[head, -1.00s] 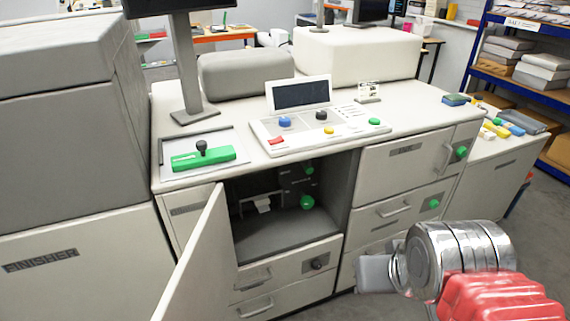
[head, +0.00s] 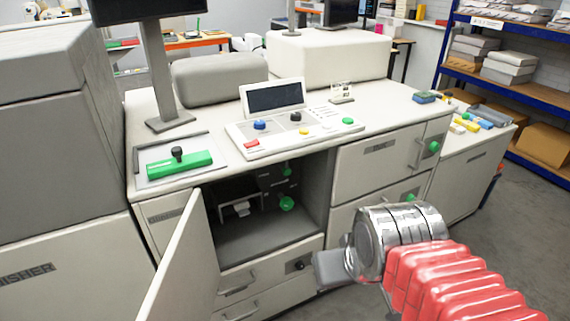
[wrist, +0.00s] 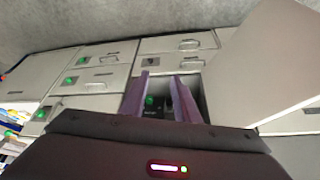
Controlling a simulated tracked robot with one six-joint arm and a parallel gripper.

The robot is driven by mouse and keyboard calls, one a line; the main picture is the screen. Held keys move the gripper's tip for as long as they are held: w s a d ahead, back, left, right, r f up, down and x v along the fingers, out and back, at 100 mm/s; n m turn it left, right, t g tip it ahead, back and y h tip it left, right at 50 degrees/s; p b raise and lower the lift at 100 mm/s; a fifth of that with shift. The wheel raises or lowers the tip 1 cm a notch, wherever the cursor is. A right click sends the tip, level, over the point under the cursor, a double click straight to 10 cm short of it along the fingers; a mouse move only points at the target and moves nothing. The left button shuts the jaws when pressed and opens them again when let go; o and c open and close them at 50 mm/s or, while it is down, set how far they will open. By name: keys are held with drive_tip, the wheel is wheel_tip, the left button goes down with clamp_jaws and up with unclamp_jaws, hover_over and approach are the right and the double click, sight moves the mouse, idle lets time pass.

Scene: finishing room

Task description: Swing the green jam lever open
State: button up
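In the head view, two round green knobs sit inside the open compartment of the finisher. The lower knob (head: 287,203) is larger, and the upper one (head: 287,170) is partly in shadow. I cannot tell which is the jam lever. A green bar with a black knob (head: 178,161) lies on the cabinet top. My gripper (wrist: 162,78) is open and empty in the wrist view. A green knob (wrist: 150,101) shows beyond and between its fingers, apart from them. In the head view, my arm's end is at the lower right, outside the compartment; its fingers are not clear there.
The compartment door (head: 180,262) stands open on the left and also shows in the wrist view (wrist: 278,60). Drawers with handles (head: 238,290) lie below the compartment. More drawers are to its right, close behind my arm. A control panel (head: 290,128) stands on top. Floor is free at right.

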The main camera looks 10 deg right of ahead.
drive_tip(key=w+a+f+y, duration=0.1)
drive_tip(key=w+a+f, duration=0.4)
drive_tip(key=w+f, duration=0.6)
drive_tip(key=w+a+f, duration=0.4)
drive_tip(key=w+f, duration=0.4)
drive_tip(key=w, duration=0.5)
drive_tip(key=m+t+h, duration=0.3)
drive_tip(key=t+h, duration=0.3)
drive_tip(key=t, duration=0.6)
approach(287, 163)
drive_tip(key=r+v, duration=0.1)
drive_tip(key=v, duration=0.4)
drive_tip(key=shift+s, duration=0.2)
drive_tip(key=shift+w, duration=0.15)
drive_tip(key=x, duration=1.3)
drive_tip(key=shift+w, duration=0.3)
